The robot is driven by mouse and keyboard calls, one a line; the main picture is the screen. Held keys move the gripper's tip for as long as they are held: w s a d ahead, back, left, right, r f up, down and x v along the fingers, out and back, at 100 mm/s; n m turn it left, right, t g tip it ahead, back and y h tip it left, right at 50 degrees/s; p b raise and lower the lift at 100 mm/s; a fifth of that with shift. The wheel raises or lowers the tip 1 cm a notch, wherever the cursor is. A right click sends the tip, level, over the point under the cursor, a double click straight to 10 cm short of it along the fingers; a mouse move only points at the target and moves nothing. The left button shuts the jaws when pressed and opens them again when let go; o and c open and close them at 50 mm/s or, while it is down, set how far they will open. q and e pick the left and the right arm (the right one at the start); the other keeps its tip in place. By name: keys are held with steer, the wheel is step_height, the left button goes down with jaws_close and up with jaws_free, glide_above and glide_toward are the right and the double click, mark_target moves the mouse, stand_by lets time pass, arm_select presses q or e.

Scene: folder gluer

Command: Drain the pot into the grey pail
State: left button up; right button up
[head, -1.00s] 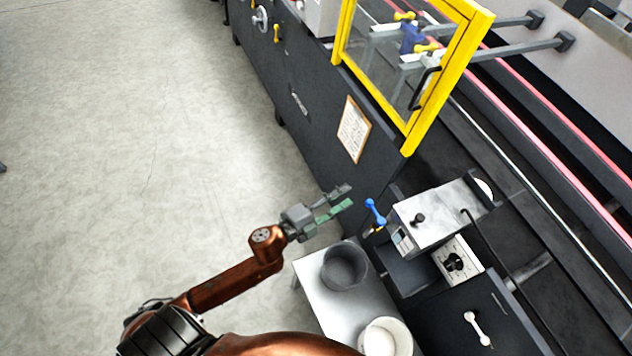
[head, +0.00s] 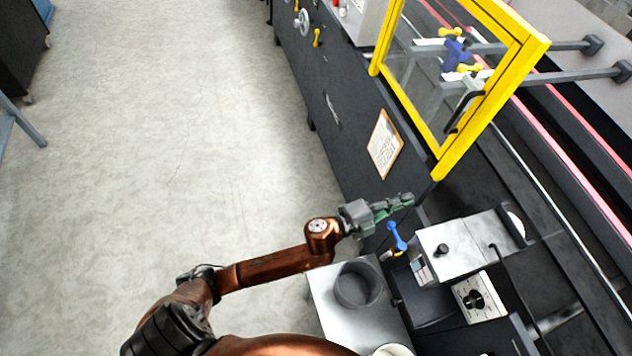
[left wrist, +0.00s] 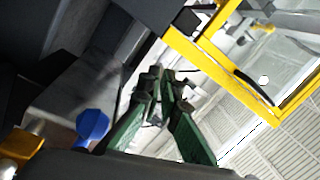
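The pot, a pale metal box with a flat lid and black knob (head: 460,243), sits at the machine's side at right. A blue-handled lever (head: 396,237) with a yellow part below it stands at its left end. The blue knob also shows at lower left in the left wrist view (left wrist: 92,124). The grey pail (head: 358,286) stands upright on a small white table below the lever. My left gripper (head: 408,199) is just above and beyond the lever, apart from it. Its green fingers converge with nothing visible between them. My right gripper is out of view.
The white table (head: 325,300) also bears a white container (head: 393,350), cut by the bottom edge. A control box with a black dial (head: 477,298) is right of the pail. A yellow-framed guard (head: 495,112) rises beyond my gripper. Open floor lies left.

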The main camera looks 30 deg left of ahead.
arm_select(q)
steer(key=shift+w+f, duration=0.1)
steer(key=shift+f, duration=0.2)
jaws_close()
steer(key=shift+d, duration=0.15)
steer(key=shift+o, duration=0.5)
jaws_free()
steer(key=o, duration=0.9)
